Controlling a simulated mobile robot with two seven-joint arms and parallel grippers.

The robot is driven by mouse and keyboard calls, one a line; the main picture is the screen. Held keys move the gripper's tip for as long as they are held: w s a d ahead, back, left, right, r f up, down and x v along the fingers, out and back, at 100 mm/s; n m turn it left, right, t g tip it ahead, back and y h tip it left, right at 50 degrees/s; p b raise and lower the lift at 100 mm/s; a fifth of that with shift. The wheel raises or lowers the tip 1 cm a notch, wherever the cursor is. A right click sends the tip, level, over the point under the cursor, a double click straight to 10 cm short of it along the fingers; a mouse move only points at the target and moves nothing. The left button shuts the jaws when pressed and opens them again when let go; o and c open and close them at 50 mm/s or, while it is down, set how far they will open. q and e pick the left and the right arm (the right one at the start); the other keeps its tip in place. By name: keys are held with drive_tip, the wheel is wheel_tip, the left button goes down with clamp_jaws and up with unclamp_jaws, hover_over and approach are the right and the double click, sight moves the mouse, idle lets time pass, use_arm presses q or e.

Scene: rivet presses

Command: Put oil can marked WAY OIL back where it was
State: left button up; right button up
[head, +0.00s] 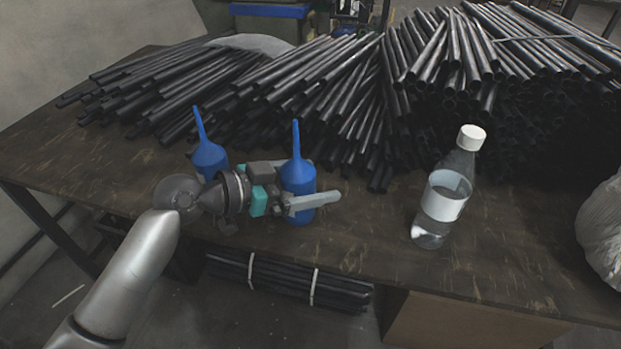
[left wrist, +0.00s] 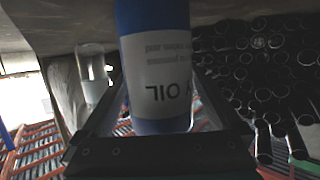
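A blue oil can with a long spout (head: 297,172) is in my left gripper (head: 312,184). In the left wrist view, the can (left wrist: 155,60) stands between the fingers, its pale label upside down. I read "Y OIL"; the rest of that line is turned away. The left gripper is shut around the can body, one finger in front and one behind. The front finger partly hides the lower body, and I cannot tell whether its base touches the table. A second blue spouted can (head: 208,156) stands to the left, partly behind my wrist. My right gripper is not in view.
A clear bottle with white cap and label (head: 445,195) stands right on the dark table (head: 365,240). Piles of black tubes (head: 290,80) fill the back. A pale bag (head: 605,225) is at the right edge. Table surface between can and bottle is clear.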

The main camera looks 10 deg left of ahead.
use_arm(q)
drive_tip(key=shift+r, duration=0.1)
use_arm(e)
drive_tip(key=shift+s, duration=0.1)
use_arm(q)
drive_tip(key=shift+r, duration=0.1)
drive_tip(key=p+v, duration=0.2)
drive_tip(key=v, duration=1)
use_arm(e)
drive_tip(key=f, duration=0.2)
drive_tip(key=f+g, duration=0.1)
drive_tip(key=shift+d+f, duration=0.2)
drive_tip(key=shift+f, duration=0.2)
